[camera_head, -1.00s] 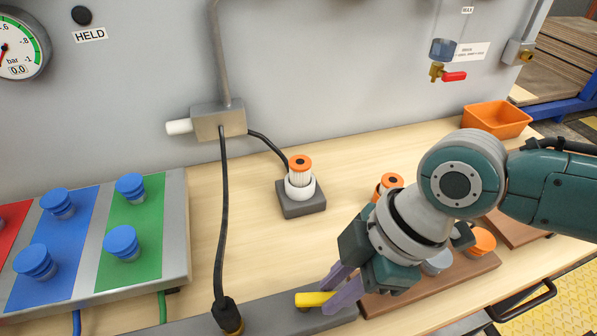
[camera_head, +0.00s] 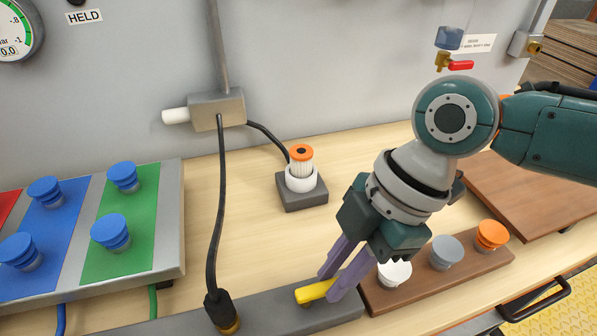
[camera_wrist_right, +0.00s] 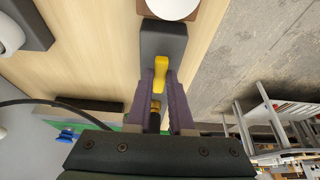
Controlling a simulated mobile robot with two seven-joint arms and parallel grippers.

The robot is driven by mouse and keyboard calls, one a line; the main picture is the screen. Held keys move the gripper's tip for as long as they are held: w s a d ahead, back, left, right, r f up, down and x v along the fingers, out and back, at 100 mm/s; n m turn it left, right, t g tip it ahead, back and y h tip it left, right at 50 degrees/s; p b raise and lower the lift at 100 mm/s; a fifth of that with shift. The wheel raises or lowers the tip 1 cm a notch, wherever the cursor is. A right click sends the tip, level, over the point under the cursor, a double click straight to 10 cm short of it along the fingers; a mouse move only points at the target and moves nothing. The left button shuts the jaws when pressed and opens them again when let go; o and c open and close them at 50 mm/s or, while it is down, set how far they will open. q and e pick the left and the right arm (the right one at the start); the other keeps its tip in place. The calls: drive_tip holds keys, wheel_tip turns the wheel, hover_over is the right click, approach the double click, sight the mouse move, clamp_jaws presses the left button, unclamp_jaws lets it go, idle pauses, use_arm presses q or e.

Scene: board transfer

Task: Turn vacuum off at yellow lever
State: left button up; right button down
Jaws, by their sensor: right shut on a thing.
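The yellow lever (camera_head: 315,291) sits on the long grey bar (camera_head: 270,308) at the front of the bench, its free end pointing left. My right gripper (camera_head: 331,286) reaches down from the right and is shut on the lever, one purple finger on each side. In the right wrist view the lever (camera_wrist_right: 161,72) shows between the two finger tips (camera_wrist_right: 161,88). The lever's pivot is partly hidden by the fingers. My left gripper is not in view.
A black hose (camera_head: 218,220) runs down to a fitting left of the lever. A brown rack (camera_head: 420,281) with white, grey and orange cups lies close right of it. A coloured board (camera_head: 140,225) with blue cups is at left. A filter unit (camera_head: 301,185) stands behind.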

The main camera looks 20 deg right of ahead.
drive_tip(key=c, duration=0.8)
unclamp_jaws()
drive_tip(key=shift+r, duration=0.1)
drive_tip(key=v, duration=0.9)
drive_tip(key=shift+d+r+p, duration=0.2)
drive_tip(key=shift+r+p, duration=0.15)
drive_tip(key=shift+p, duration=0.05)
